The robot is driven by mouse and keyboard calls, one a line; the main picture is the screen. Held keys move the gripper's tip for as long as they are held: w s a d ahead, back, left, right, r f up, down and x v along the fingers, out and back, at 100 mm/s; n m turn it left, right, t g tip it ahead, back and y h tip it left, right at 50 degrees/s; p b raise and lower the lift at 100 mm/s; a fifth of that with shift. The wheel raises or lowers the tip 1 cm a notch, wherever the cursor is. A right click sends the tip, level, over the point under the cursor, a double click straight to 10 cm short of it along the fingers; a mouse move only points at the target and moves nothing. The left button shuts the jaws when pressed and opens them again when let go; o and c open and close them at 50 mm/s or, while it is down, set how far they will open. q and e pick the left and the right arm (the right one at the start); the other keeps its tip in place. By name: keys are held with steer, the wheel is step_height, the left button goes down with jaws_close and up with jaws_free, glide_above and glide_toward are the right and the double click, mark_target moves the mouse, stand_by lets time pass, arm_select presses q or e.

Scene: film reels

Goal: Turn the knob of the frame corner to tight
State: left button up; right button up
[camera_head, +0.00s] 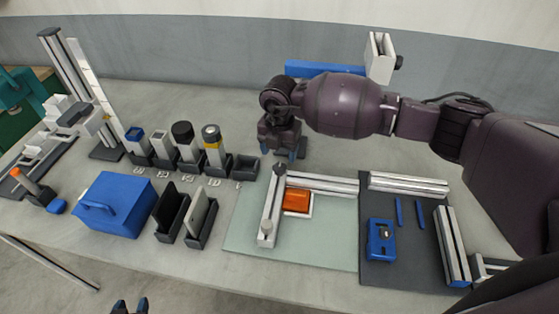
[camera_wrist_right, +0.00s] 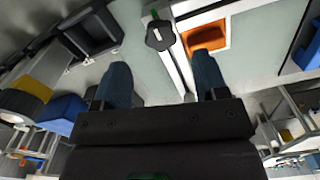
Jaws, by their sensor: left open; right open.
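The frame corner is where two pale aluminium bars meet on the light green mat (camera_head: 240,238); one bar (camera_head: 272,210) runs toward the front and the other (camera_head: 325,185) runs right. Its dark knob (camera_head: 280,168) sits at this corner. In the right wrist view the knob (camera_wrist_right: 160,36) has a white mark and appears beyond my right fingertips, roughly between them, not gripped. My right gripper (camera_head: 290,154) is open and empty, just behind the corner. My left gripper (camera_head: 130,306) is open at the bottom edge, in front of the table, far from the corner.
An orange block (camera_head: 297,201) lies inside the corner. A dark mat (camera_head: 380,275) with a blue device (camera_head: 381,240) is to the right. Black bins (camera_head: 245,168) with canisters, upright plates and a blue box (camera_head: 115,203) stand left. My right arm crosses above the back of the table.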

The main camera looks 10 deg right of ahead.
mark_target(280, 167)
steer(key=shift+r, duration=2.75)
